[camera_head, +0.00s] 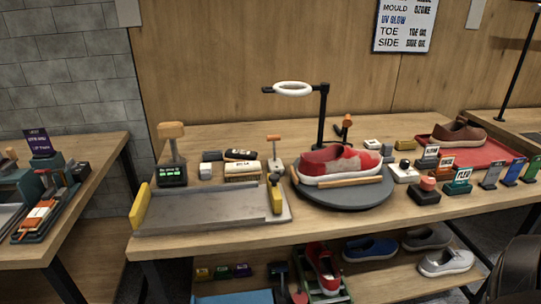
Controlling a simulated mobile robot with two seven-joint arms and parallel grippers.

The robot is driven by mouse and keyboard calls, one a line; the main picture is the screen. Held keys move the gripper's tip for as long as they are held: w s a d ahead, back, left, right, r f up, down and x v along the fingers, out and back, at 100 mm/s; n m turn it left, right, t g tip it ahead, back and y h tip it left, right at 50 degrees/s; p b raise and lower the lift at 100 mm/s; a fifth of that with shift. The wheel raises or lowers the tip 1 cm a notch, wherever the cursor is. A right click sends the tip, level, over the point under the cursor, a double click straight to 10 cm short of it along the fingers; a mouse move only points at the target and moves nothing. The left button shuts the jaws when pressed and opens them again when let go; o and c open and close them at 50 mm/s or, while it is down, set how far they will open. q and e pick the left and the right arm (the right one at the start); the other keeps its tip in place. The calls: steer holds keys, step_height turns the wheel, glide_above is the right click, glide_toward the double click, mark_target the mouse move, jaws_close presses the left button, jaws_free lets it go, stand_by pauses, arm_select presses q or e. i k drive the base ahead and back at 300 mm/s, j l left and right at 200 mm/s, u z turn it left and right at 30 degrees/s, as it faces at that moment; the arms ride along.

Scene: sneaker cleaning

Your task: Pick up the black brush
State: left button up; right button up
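A small black, oblong item (242,155), which looks like the black brush, lies toward the back of the workbench. It sits just behind a cream block with dark lettering (242,171), which hides part of its front. Neither of my grippers shows in the head view, and nothing is touching the black item.
A grey metal tray (205,212) with yellow ends fills the bench's front left. A round dark turntable (345,195) bears a red and white sneaker (340,164) beneath a ring lamp (293,89). A digital unit (172,174) stands left. Several labelled items crowd the right.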

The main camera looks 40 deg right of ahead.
mark_target(232, 156)
steer(key=z, duration=1.1)
steer(key=j, duration=0.1)
